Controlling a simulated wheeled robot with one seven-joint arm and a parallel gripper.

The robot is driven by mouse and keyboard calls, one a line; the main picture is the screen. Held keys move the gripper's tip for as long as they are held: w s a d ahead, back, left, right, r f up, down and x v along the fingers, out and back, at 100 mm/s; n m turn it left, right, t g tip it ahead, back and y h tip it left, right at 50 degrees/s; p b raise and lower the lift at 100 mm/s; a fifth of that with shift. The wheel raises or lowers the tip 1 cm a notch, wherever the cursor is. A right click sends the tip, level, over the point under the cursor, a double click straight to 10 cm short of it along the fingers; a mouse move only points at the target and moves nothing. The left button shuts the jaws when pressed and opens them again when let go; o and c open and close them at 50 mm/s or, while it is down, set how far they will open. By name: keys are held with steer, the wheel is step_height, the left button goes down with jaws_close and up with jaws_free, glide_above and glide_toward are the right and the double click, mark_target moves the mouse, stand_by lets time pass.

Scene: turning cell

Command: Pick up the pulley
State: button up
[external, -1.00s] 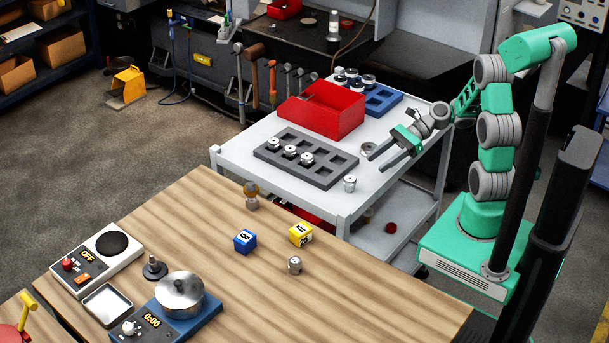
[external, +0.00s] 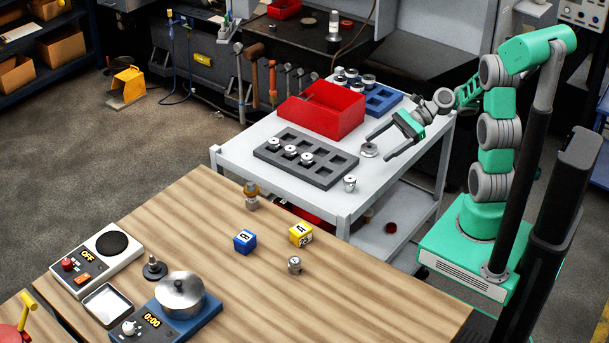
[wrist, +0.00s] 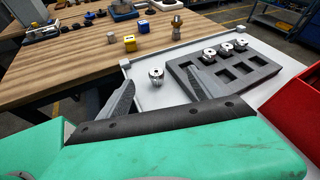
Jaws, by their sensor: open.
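The wrist view shows my two fingers (wrist: 158,85) apart, and I cannot make out that low piece there. A small upright metal part (external: 350,183) stands near the cart's front edge; it also shows in the wrist view (wrist: 156,77).
A grey tray (external: 335,180) with several pockets holds metal parts. A red bin (external: 340,125) and a blue tray (external: 395,101) stand behind it. The wooden table (external: 215,232) adjoins the cart, with yellow (external: 300,234) and blue (external: 245,241) blocks.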

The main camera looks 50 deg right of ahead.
mark_target(372, 147)
steer(key=w+d+n+t+h+b, duration=0.1)
steer(key=d+n+t+h+b, duration=0.2)
steer(key=d+n, duration=0.7)
steer(key=w+d+n+t+h+b, duration=0.25)
steer(key=d+n+b, duration=0.2)
steer(key=n, duration=1.25)
steer(key=shift+n+y, duration=0.3)
steer(key=shift+y, duration=0.15)
steer(key=f, duration=0.7)
steer(key=shift+a+f, duration=0.2)
steer(key=shift+a, duration=0.2)
steer(key=x, duration=0.7)
steer(key=shift+a+f+p, duration=0.1)
steer(key=shift+a+p, duration=0.1)
steer(key=shift+p, duration=0.1)
steer(key=shift+s, duration=0.1)
steer(key=shift+c, duration=0.4)
steer(key=c, duration=1.4)
steer(key=shift+c, duration=0.2)
